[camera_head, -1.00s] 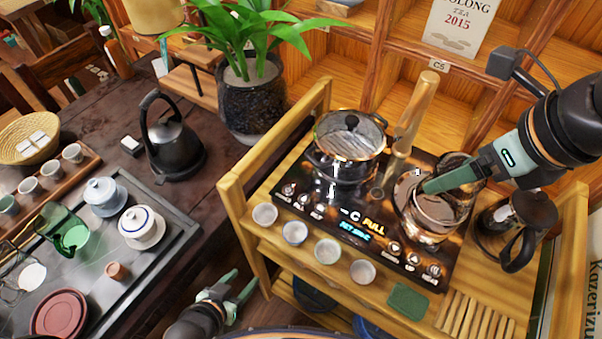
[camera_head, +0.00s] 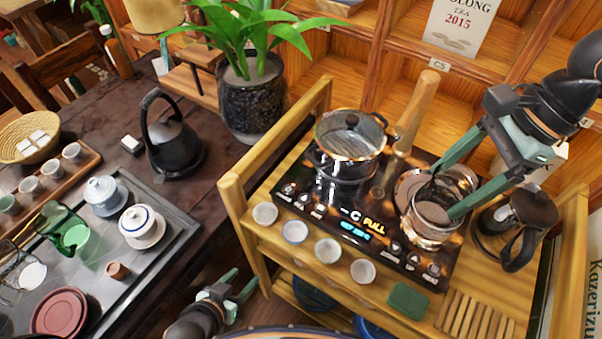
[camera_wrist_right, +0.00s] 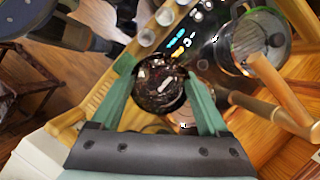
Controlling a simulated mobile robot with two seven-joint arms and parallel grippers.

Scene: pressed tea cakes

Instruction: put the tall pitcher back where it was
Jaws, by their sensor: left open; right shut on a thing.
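A clear, shiny glass pitcher (camera_head: 432,222) is at the right part of the black cooktop (camera_head: 318,212). My right gripper (camera_head: 442,190) has one finger on each side of it and is shut on it. In the right wrist view the pitcher (camera_wrist_right: 160,88) sits between the two green fingers, its dark inside facing the camera. I cannot tell whether its base touches the cooktop. My left gripper (camera_head: 240,290) is open and empty, low in front of the cart, away from the pitcher.
A lidded glass pot (camera_head: 348,148) stands on the cooktop's left part. A black-handled pot (camera_head: 515,225) stands close on the right. Small white cups (camera_head: 327,250) line the cart's front edge, beside a green block (camera_head: 408,301). A potted plant (camera_head: 252,100) stands behind left.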

